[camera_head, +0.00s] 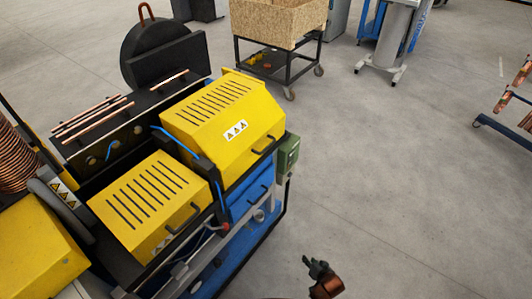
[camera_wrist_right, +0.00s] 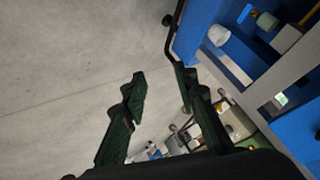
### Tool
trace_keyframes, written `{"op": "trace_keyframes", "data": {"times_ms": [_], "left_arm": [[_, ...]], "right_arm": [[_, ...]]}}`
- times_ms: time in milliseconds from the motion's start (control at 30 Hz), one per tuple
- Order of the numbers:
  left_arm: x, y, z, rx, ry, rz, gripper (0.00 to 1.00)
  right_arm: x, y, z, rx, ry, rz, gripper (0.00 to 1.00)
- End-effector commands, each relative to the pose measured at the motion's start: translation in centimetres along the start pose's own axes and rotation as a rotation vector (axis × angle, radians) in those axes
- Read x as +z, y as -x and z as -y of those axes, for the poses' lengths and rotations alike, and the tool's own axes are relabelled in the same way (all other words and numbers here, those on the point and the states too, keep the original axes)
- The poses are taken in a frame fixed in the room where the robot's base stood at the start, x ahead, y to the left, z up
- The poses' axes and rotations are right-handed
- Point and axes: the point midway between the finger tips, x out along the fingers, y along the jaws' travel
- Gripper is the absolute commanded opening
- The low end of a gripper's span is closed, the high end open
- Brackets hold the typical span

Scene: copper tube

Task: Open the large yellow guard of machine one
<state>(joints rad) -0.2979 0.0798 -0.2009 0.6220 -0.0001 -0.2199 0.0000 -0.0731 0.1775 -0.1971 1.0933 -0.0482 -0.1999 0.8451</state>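Machine one stands at the left in the head view. Its larger slotted yellow guard (camera_head: 232,108) is shut, with a warning label and a black handle (camera_head: 265,144) on its front face. A second slotted yellow guard (camera_head: 140,190) beside it is also shut, with its own black handle (camera_head: 181,218). My right gripper (camera_head: 318,266) is at the bottom, right of the machine, over the floor and apart from both handles. In the right wrist view my right gripper (camera_wrist_right: 160,78) is open and empty. My left gripper is not in view.
A green box (camera_head: 288,153) is at the machine's right corner. Copper tubes (camera_head: 95,120) lie on its top at the back left. A wheeled cart with a tan bin (camera_head: 278,20) stands behind. In the wrist view blue machine parts (camera_wrist_right: 195,25) are on the right. The floor (camera_head: 400,180) is clear.

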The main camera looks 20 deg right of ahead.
Motion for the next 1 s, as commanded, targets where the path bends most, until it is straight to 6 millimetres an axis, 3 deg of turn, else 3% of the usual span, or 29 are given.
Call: {"op": "trace_keyframes", "data": {"times_ms": [33, 167, 200, 300, 400, 500, 667, 767, 1000], "left_arm": [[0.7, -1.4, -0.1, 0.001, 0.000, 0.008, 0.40], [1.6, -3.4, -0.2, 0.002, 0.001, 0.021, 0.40], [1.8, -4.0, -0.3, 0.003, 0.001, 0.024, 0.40], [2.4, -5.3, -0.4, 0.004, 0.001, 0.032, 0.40], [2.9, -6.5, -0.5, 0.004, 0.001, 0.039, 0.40], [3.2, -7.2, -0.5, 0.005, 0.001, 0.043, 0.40], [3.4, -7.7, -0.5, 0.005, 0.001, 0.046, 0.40], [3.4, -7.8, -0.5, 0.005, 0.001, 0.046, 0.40], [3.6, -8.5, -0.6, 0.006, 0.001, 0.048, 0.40]], "right_arm": [[-5.0, -1.2, 3.6, -0.069, -0.078, -0.074, 0.27], [-17.1, -0.2, 13.4, -0.280, -0.326, -0.217, 0.27], [-20.5, 0.8, 16.4, -0.356, -0.402, -0.248, 0.27], [-27.9, 4.7, 23.5, -0.554, -0.575, -0.293, 0.27], [-33.2, 9.4, 29.2, -0.735, -0.715, -0.295, 0.27], [-36.5, 13.6, 33.1, -0.877, -0.813, -0.272, 0.27], [-38.9, 17.5, 36.3, -0.997, -0.893, -0.236, 0.27], [-39.6, 17.8, 37.1, -1.015, -0.905, -0.229, 0.27], [-41.6, 15.8, 39.3, -1.013, -0.905, -0.229, 0.27]]}}
